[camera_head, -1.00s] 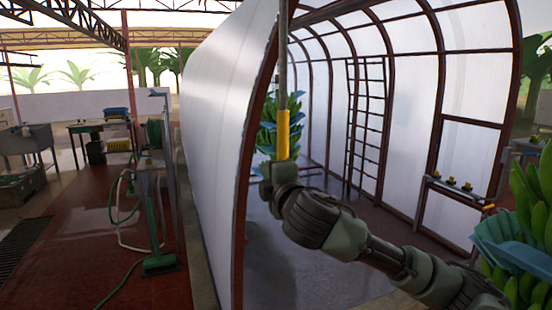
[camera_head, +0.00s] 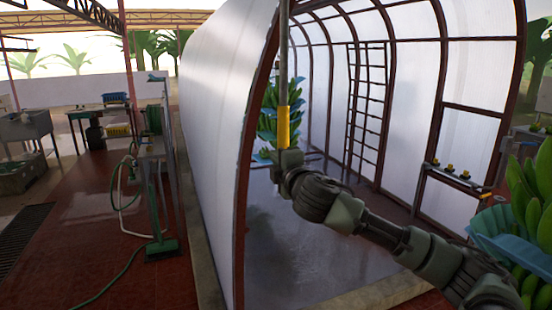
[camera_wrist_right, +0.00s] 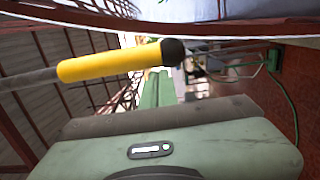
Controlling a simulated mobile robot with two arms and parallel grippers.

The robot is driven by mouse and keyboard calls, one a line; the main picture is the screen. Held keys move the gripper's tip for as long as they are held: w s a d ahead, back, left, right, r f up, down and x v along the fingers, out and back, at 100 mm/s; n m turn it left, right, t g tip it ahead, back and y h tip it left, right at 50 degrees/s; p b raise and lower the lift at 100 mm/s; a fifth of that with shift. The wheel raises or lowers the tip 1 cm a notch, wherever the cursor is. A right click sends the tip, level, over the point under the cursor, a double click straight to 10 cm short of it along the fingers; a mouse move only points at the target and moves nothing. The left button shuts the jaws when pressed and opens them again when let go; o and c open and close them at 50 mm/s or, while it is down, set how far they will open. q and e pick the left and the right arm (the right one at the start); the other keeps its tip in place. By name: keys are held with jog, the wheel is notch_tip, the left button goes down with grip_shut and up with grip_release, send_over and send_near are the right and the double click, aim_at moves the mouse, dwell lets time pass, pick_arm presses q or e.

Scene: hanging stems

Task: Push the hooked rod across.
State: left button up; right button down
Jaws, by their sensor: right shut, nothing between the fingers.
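The hooked rod is a thin grey pole with a yellow grip (camera_head: 284,125), hanging upright at the near edge of the white tunnel. Its top runs out of the picture, so no hook shows. In the right wrist view the yellow grip (camera_wrist_right: 110,65) lies across the picture and ends in a black knob. My right gripper (camera_head: 286,154) is at the grip's lower end in the head view. In the wrist view its green fingers (camera_wrist_right: 157,85) are shut and empty, close beside the knob. I cannot tell whether they touch it. My left gripper is out of view.
The white tunnel wall (camera_head: 215,130) stands just left of the rod. Bunches of green bananas with blue covers hang inside the tunnel (camera_head: 268,125) and at the right (camera_head: 525,215). A small side table (camera_head: 460,182) stands by the right wall. The tunnel floor is open.

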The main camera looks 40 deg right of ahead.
jog(key=s+d+b, duration=0.2)
jog(key=s+d, duration=0.1)
jog(key=d, duration=1)
jog(key=shift+s+r, duration=0.15)
